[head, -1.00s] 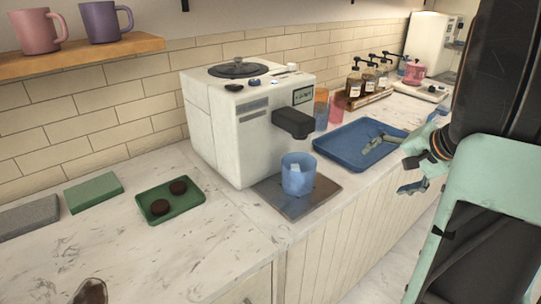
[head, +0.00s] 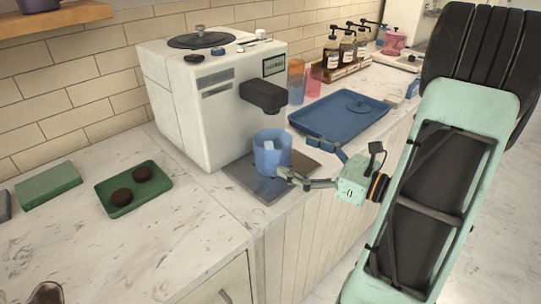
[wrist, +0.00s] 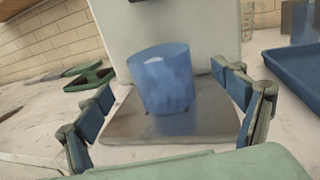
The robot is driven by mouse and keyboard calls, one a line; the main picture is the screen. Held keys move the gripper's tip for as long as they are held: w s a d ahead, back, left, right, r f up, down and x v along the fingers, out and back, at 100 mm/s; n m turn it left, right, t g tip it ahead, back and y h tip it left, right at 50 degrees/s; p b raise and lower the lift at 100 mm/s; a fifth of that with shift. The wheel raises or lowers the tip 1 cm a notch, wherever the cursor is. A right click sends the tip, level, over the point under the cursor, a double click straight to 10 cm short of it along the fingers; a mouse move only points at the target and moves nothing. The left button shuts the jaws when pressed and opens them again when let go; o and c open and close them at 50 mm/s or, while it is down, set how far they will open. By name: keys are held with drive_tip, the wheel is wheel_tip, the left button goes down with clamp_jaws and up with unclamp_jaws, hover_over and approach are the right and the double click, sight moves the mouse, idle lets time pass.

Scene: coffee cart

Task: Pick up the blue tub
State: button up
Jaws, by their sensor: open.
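The blue tub (head: 271,158) is a translucent blue cup with white pieces inside. It stands upright on a grey metal plate (head: 246,182) in front of the white coffee machine. My gripper (head: 310,165) is open at the tub's right front, with one finger close to the tub's lower side. I cannot tell if it touches. In the wrist view the tub (wrist: 165,80) is upright, ahead of and between the spread fingers of my gripper (wrist: 165,120), with nothing held.
The white coffee machine (head: 200,110) stands directly behind the tub, its dark spout (head: 263,96) overhanging nearby. A blue tray (head: 320,122) with a round blue lid lies to the right. A green tray (head: 112,190) with two dark pucks lies left. The front counter is clear.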

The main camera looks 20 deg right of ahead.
sight(258, 139)
drive_tip(key=x, duration=0.7)
drive_tip(key=shift+w+a, duration=0.1)
drive_tip(key=shift+w, duration=0.15)
drive_tip(key=shift+c, duration=0.5)
drive_tip(key=c, duration=1.5)
